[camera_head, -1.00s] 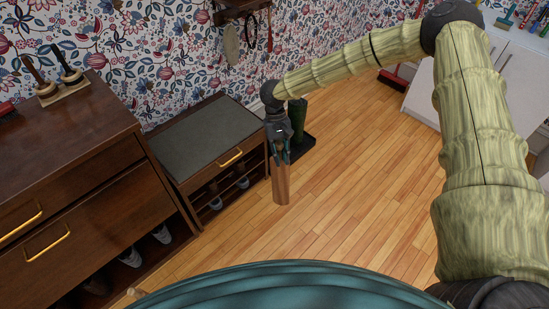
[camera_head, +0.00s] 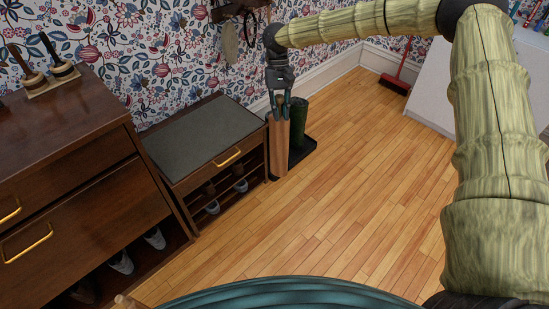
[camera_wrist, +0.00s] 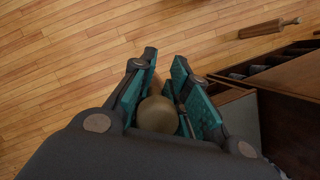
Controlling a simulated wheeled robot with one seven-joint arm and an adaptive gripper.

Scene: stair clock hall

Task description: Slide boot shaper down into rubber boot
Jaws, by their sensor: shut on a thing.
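My gripper (camera_head: 281,103) is shut on the top of the boot shaper (camera_head: 279,150), a pale brown wooden piece hanging upright. In the wrist view the shaper's round knob (camera_wrist: 157,115) sits between the teal finger pads. The dark green rubber boot (camera_head: 299,119) stands just right of the shaper and partly behind the gripper, on a black tray (camera_head: 303,153). The shaper is beside the boot in the picture, not inside it. I cannot tell whether its lower end touches the tray. The boot's opening is not clearly visible.
A low shoe bench (camera_head: 205,140) with shoes stands left of the shaper. A dark wood cabinet (camera_head: 80,170) is further left. A red broom (camera_head: 397,80) leans at the back near a white cabinet (camera_head: 480,85). A wooden piece (camera_wrist: 268,28) shows in the wrist view. The middle floor is clear.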

